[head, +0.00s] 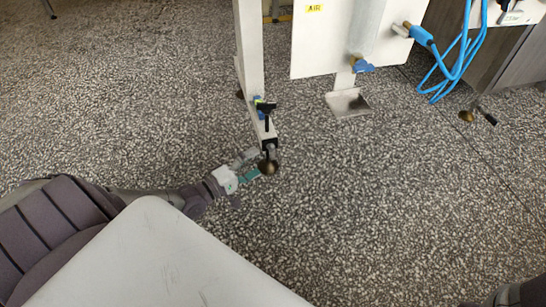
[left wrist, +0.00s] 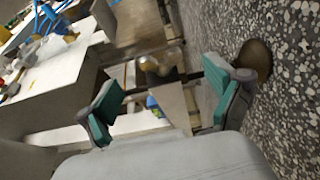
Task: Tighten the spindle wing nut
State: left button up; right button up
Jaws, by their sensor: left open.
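In the left wrist view, a brass, wing-like piece (left wrist: 160,68), apparently the wing nut, shows beyond and between my fingers. My left gripper (head: 252,168) is open, its teal-padded fingers beside the bar's end. In the left wrist view the open gripper (left wrist: 163,88) has a finger on either side of the brass piece. Contact cannot be told. My right gripper is not in view.
A black T-shaped handle (head: 265,107) with a blue part sits on the bar. A brown dome (left wrist: 255,58) shows beside the right finger. Speckled floor lies open around.

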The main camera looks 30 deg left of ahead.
aim_at(271, 154)
pick_arm(q)
jog(key=b+x, duration=0.2)
jog(key=x, duration=0.3)
jog(key=shift+w+d+f+b, duration=0.15)
jog(key=shift+w+b, duration=0.2)
jog(key=shift+w+d, duration=0.1)
jog(key=shift+w, duration=0.3)
